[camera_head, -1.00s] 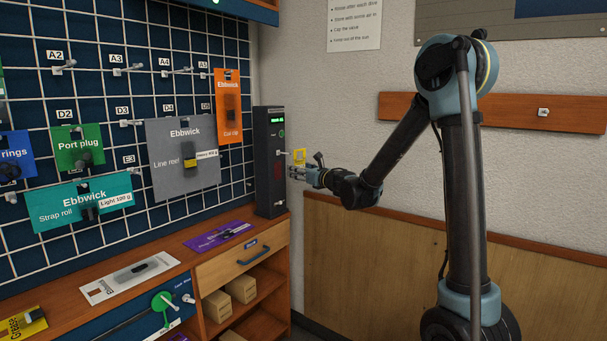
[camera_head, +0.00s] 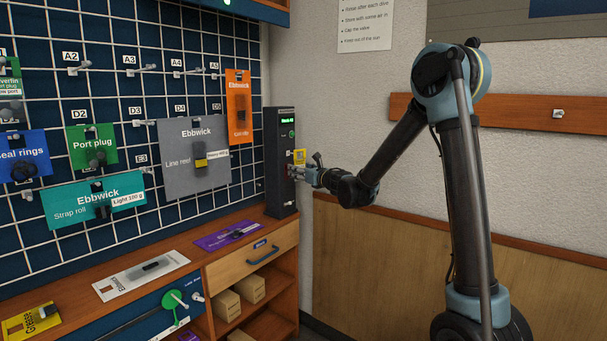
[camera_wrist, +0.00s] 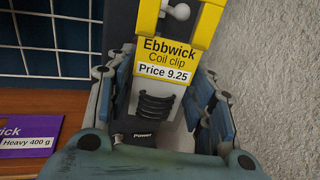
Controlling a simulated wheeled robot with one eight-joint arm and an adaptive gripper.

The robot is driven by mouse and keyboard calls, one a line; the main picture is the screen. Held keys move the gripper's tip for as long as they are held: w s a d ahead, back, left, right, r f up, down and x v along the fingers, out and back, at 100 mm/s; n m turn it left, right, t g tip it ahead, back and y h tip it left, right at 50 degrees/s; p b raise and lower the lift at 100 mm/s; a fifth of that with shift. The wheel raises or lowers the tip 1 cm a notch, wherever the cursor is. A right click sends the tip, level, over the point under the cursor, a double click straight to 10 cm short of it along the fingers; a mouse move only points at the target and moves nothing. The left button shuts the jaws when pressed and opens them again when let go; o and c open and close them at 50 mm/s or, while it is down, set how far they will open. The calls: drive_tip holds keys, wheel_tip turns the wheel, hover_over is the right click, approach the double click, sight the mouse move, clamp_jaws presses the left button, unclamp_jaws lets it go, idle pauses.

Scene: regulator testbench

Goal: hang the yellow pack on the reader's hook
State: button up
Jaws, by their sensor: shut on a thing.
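The yellow pack (camera_head: 299,158) is in my gripper (camera_head: 294,174), in front of the reader (camera_head: 279,190), a tall dark box with a green display. In the wrist view the pack (camera_wrist: 165,58) reads "Ebbwick Coil clip, Price 9.25" and has a frame-like opening above the label. My gripper (camera_wrist: 165,108) is shut on its lower part. The hook's pale round tip (camera_wrist: 180,12) shows in that opening. I cannot tell whether the hook passes through it or whether the pack rests on it.
A wire grid (camera_head: 110,115) with several hanging packs is left of the reader. A purple pack (camera_head: 228,236), a white card (camera_head: 140,276) and another yellow card (camera_head: 30,322) lie on the wooden counter. A wall rail (camera_head: 480,113) is at the right.

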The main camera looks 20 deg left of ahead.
drive_tip(key=shift+w+a, duration=0.2)
drive_tip(key=shift+a, duration=0.2)
drive_tip(key=shift+w+a+f, duration=0.25)
drive_tip(key=shift+a+f, duration=0.1)
drive_tip(key=shift+a, duration=0.15)
drive_tip(key=o, duration=1.2)
